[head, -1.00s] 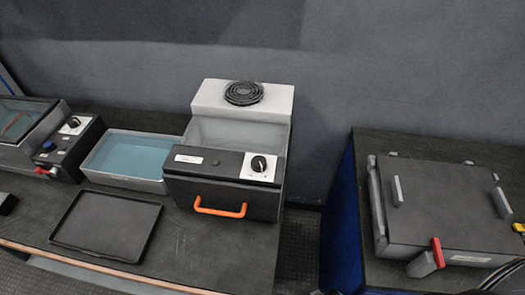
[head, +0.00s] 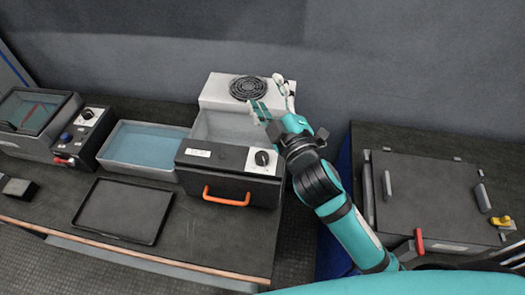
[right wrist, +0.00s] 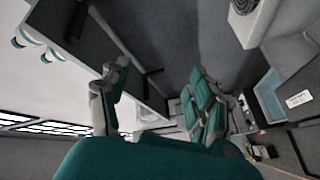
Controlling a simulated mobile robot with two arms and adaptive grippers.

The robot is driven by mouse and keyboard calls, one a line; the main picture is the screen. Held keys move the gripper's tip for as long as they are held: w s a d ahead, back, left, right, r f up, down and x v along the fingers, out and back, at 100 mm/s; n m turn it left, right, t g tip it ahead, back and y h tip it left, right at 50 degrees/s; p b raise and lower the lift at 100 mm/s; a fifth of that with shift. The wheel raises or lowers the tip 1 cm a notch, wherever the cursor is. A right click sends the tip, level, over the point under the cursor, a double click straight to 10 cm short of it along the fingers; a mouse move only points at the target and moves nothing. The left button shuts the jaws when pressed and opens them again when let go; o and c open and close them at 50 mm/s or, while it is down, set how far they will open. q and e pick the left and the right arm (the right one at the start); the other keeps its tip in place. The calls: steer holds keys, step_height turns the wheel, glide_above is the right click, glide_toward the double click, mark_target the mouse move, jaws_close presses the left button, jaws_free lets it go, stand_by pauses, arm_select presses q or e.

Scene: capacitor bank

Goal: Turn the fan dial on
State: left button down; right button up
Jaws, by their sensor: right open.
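The fan dial (head: 262,158) is a black knob on a white plate, on the front right of a dark-topped box (head: 218,155) with an orange handle. A round black fan grille (head: 248,88) sits on the light grey back part of this unit. My right gripper (head: 272,98) is open and empty. In the head view it appears above and behind the dial, beside the grille, apart from the dial. In the right wrist view its two fingers (right wrist: 160,72) are spread; the dial is not visible there. My left gripper is not in view.
A water-filled tray (head: 112,166) and a flat black tray (head: 85,222) lie left of the unit. A second device with its own dial (head: 89,114) stands far left. A grey case (head: 425,185) with a red lever is on the right table, beyond a gap.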

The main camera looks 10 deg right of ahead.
steer(key=s+a+r+n+g+y, duration=0.2)
steer(key=s+a+r+n+y, duration=0.1)
steer(key=a+r+n+y, duration=1.25)
steer(key=s+a+f+n+g+y, duration=0.3)
steer(key=s+a+n+g+y, duration=0.15)
steer(key=n+g, duration=1.1)
steer(key=n+h, duration=1.7)
steer(key=h, duration=0.6)
glide_toward(262, 156)
steer(key=shift+g, duration=0.35)
steer(key=f+p, duration=0.1)
steer(key=f, duration=0.1)
steer(key=f+p, duration=0.2)
steer(key=f, duration=0.1)
steer(key=w+f+p, duration=0.1)
steer(key=f+p, duration=0.1)
steer(key=f, duration=0.1)
steer(key=shift+f, duration=0.65)
